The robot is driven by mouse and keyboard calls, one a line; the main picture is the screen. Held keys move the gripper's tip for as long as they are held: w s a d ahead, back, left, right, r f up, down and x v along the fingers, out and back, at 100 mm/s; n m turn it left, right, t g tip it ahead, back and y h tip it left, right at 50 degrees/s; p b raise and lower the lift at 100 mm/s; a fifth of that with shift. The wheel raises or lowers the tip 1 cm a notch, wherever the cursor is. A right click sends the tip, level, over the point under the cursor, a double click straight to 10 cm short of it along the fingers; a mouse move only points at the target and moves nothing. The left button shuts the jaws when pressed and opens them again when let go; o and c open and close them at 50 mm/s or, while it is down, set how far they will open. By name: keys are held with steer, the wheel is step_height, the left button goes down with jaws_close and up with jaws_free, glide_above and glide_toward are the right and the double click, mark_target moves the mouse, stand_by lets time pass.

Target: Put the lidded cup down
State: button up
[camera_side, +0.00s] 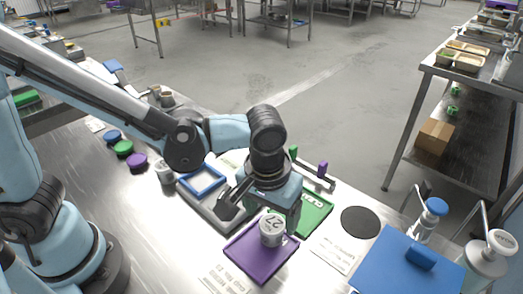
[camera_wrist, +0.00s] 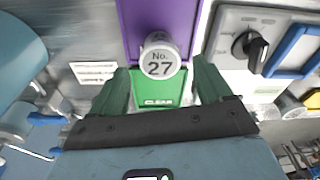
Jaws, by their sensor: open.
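The lidded cup (camera_side: 271,229) is a small grey-white cup with "27" on its lid. It stands upright on the purple mat (camera_side: 246,256), towards the mat's far edge. In the wrist view, the cup lid (camera_wrist: 160,63) reads "No. 27". My gripper (camera_side: 266,207) is low, just behind the cup. Its two green fingers (camera_wrist: 161,82) are spread apart, with a gap between each and the cup in the wrist view. Nothing is held. The cup's base is partly hidden by its lid in the wrist view.
A green mat (camera_side: 318,213) marked "CLEAR" adjoins the purple mat. A scale (camera_wrist: 233,52) with a dark knob and blue-framed tray (camera_side: 201,181) is beside them. A black disc (camera_side: 360,222), blue board (camera_side: 398,268) and pump bottles are at right. Coloured lids (camera_side: 124,148) lie at left.

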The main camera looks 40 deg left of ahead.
mark_target(268, 230)
step_height(268, 230, up, 9)
steer(key=s, duration=0.1)
steer(key=a+f+m+t, duration=0.1)
steer(key=a+t, duration=0.4)
steer(key=a, duration=1.4)
steer(key=shift+f+m+t, duration=0.15)
steer(key=shift+m+t, duration=0.25)
steer(key=shift+m, duration=0.2)
steer(key=shift+w+d, duration=0.1)
steer(key=shift+c, duration=0.3)
